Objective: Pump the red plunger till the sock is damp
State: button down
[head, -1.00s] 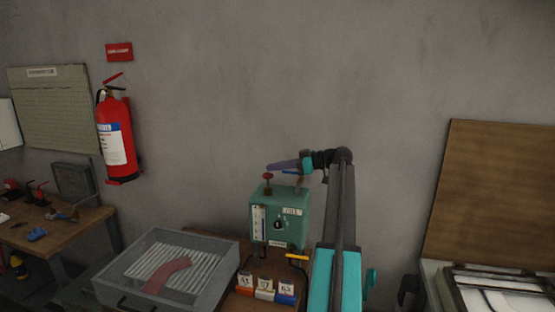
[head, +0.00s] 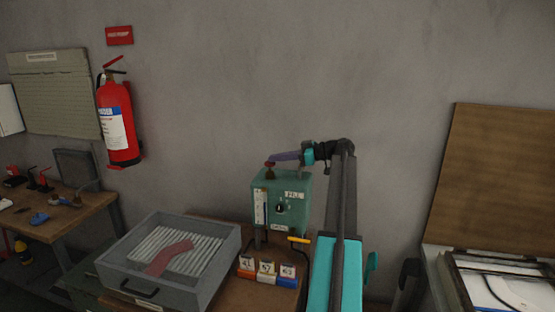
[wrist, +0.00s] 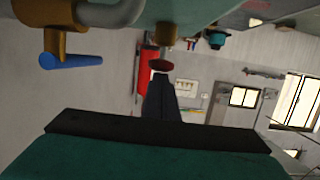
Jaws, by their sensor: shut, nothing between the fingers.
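The red plunger (head: 269,165) stands on top of the green box (head: 292,212); its red knob (wrist: 162,65) and the brass collar (wrist: 167,40) also show in the wrist view. My gripper (head: 275,158) is shut and empty. Its dark fingers (wrist: 162,85) lie right at the knob, with the tips just over it in the head view. I cannot tell whether they touch it. The pinkish red sock (head: 170,259) lies on the ribbed plate in the grey open tray (head: 213,262), left of the box. I cannot tell whether the sock is damp.
A brass valve with a blue handle (wrist: 72,62) shows near the box in the wrist view. A yellow-handled lever (head: 298,239) and small numbered blocks (head: 266,273) are at the box's front. A fire extinguisher (head: 118,125) hangs on the wall. A brown board (head: 495,185) stands at right.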

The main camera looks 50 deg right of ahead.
jog(key=shift+f+b, duration=0.45)
jog(key=shift+f, duration=0.35)
jog(key=shift+s+f, duration=0.1)
jog(key=shift+a, duration=0.1)
jog(key=shift+r, duration=0.55)
jog(key=s+d+r+b, duration=0.3)
jog(key=s+r, duration=0.3)
jog(key=s, duration=0.2)
jog(key=shift+s+d, duration=0.25)
jog(key=shift+d, duration=0.55)
jog(key=shift+f, duration=0.1)
